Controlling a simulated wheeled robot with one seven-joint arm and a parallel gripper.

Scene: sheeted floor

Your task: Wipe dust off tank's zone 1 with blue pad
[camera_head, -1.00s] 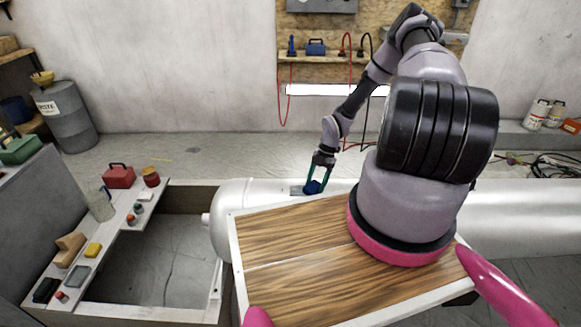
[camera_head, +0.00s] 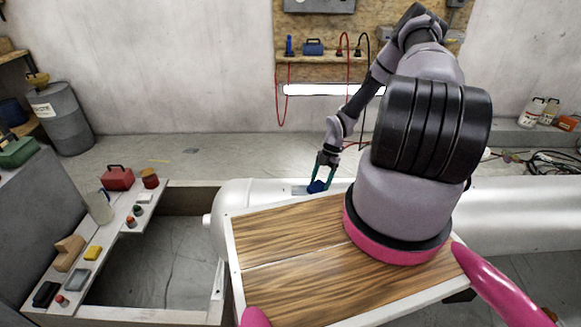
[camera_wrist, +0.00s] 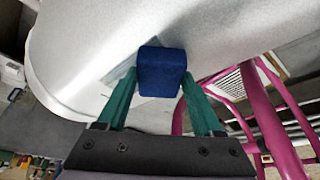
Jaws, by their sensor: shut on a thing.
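The tank (camera_head: 236,200) is a long pale grey cylinder lying across the floor, partly hidden by my base's wooden top. My gripper (camera_head: 318,182) is over the tank's top near its left end and is shut on a dark blue pad (camera_head: 317,187). In the wrist view the blue pad (camera_wrist: 162,72) sits between the two green fingers, against or very near the tank surface (camera_wrist: 90,40). A slightly darker patch (camera_wrist: 122,72) shows on the tank beside and behind the pad. Whether it is dust or a marking I cannot tell.
A white bench (camera_head: 113,238) at the left holds a red toolbox (camera_head: 117,178), a yellow block (camera_head: 93,252), a grey pad (camera_head: 78,279) and other small items. A grey barrel (camera_head: 60,118) stands behind. A shelf with hanging hoses (camera_head: 330,59) is on the back wall.

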